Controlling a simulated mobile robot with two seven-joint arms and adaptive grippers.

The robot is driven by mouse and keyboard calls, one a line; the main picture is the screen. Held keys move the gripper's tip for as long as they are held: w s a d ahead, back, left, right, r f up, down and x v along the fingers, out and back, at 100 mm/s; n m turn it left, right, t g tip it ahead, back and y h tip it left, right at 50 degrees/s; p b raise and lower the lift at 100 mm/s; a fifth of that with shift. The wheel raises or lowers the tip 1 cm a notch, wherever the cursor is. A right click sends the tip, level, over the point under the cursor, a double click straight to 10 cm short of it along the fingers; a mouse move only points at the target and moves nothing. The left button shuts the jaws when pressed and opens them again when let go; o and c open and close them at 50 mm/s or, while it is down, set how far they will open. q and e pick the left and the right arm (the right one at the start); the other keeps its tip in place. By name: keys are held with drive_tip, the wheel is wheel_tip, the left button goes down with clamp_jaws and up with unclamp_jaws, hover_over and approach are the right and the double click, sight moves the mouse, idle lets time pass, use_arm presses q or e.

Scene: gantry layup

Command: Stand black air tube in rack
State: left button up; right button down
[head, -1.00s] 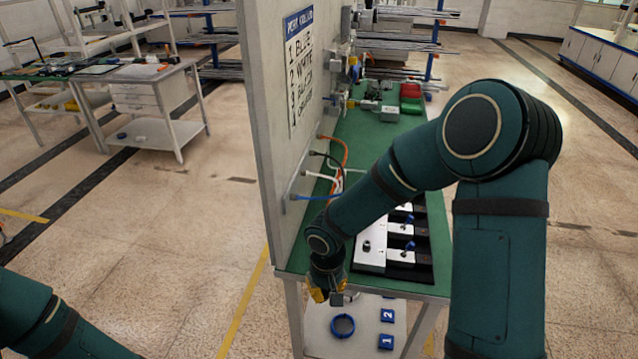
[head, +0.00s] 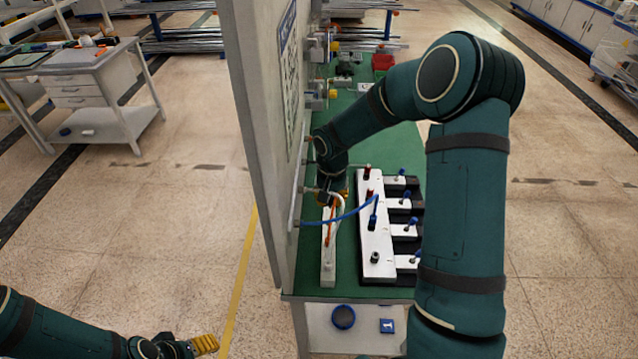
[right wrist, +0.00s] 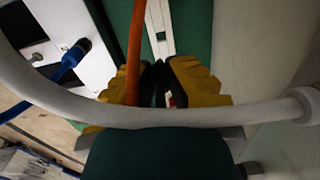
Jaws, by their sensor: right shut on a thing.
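My right gripper (head: 332,196) is over the green bench by the panel. In the right wrist view its yellow fingertips (right wrist: 165,88) are closed on a dark thing that looks like the black air tube (right wrist: 158,86); little of it shows, and the arm hides its run to the panel in the head view. The narrow white rack (head: 328,270) lies along the panel's foot and shows beyond the fingertips (right wrist: 160,22). An orange tube (head: 332,225) and a white tube (head: 337,197) are at the rack. My left gripper (head: 205,344) is low at the left, off the bench.
A blue tube (head: 335,220) arches from the panel (head: 262,150) over the rack. The white tube (right wrist: 120,117) crosses close before the wrist camera. A white block with valves (head: 378,262) stands right of the rack. The bench's front right carries fittings.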

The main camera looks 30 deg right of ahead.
sight(329, 219)
drive_tip(key=shift+w, duration=0.35)
drive_tip(key=shift+s, duration=0.35)
drive_tip(key=shift+w, duration=0.15)
wheel_tip(329, 219, down, 3)
drive_tip(key=b, duration=0.3)
drive_tip(key=shift+f, duration=0.15)
use_arm(q)
drive_tip(key=shift+d+f+b, duration=0.1)
drive_tip(key=shift+f+b, duration=0.9)
drive_tip(key=shift+f, duration=1.75)
use_arm(e)
drive_tip(key=shift+f, duration=1.25)
use_arm(q)
drive_tip(key=shift+f+b, duration=0.3)
drive_tip(key=shift+b, duration=0.05)
drive_tip(key=shift+f+b, duration=1.05)
use_arm(e)
drive_tip(key=shift+f, duration=1.4)
drive_tip(key=c, duration=1.1)
unclamp_jaws()
drive_tip(key=shift+o, duration=0.2)
